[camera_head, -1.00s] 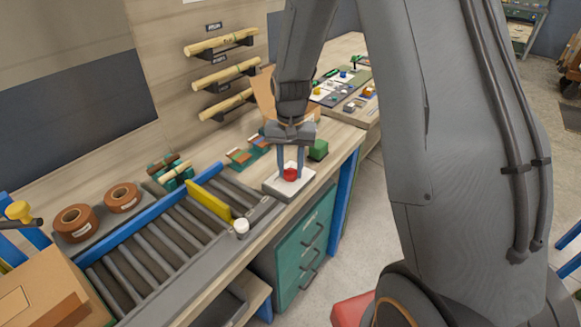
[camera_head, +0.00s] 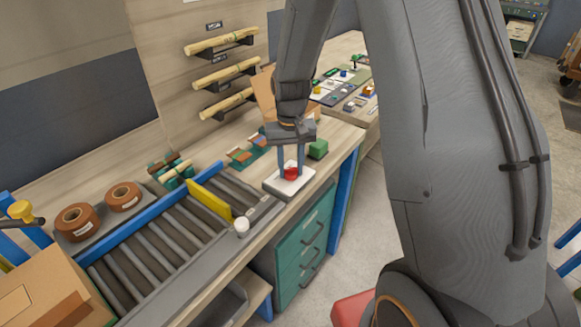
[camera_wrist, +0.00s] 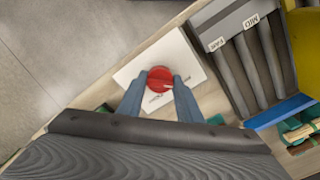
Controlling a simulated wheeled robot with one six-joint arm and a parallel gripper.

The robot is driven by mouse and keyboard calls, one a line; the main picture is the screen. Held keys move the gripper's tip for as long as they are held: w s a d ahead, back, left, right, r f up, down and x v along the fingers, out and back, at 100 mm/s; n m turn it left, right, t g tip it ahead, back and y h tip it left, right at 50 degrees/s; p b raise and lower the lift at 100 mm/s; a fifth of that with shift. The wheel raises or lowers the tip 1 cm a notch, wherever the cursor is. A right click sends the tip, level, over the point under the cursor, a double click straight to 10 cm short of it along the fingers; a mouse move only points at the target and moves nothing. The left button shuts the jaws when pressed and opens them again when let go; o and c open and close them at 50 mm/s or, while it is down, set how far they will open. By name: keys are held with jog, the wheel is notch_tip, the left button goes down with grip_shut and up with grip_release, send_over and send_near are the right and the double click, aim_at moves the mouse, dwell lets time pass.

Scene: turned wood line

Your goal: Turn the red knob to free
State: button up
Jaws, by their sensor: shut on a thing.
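The red knob (camera_head: 291,173) sits on a white plate (camera_head: 276,186) on the wooden bench. In the wrist view the red knob (camera_wrist: 160,79) shows as a round disc with a pale pointer line on its face, on the white plate (camera_wrist: 182,53), which bears some small dark marking too blurred to read. My gripper (camera_head: 290,168) points down from above, with its blue fingers on either side of the knob and shut on it. In the wrist view my gripper (camera_wrist: 160,88) has one finger at each side of the knob. The fingers hide part of the plate.
A roller conveyor (camera_head: 150,250) with a yellow bar (camera_head: 208,200) lies to the left of the plate. A white round piece (camera_head: 242,225) stands at its near edge. A green block (camera_head: 318,149) stands just behind the plate. Teal drawers (camera_head: 303,245) are below the bench.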

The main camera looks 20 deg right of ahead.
aim_at(291, 168)
jog(key=o, duration=1)
jog(key=shift+o, duration=0.2)
jog(key=shift+r+b, duration=1.05)
jog(key=shift+r, duration=2.9)
jog(key=s+f+n+t, duration=0.1)
jog(key=s, duration=1.6)
jog(key=shift+s+a+n+b, duration=0.15)
jog(key=shift+s+n+b, duration=0.15)
jog(key=shift+s+b, duration=0.1)
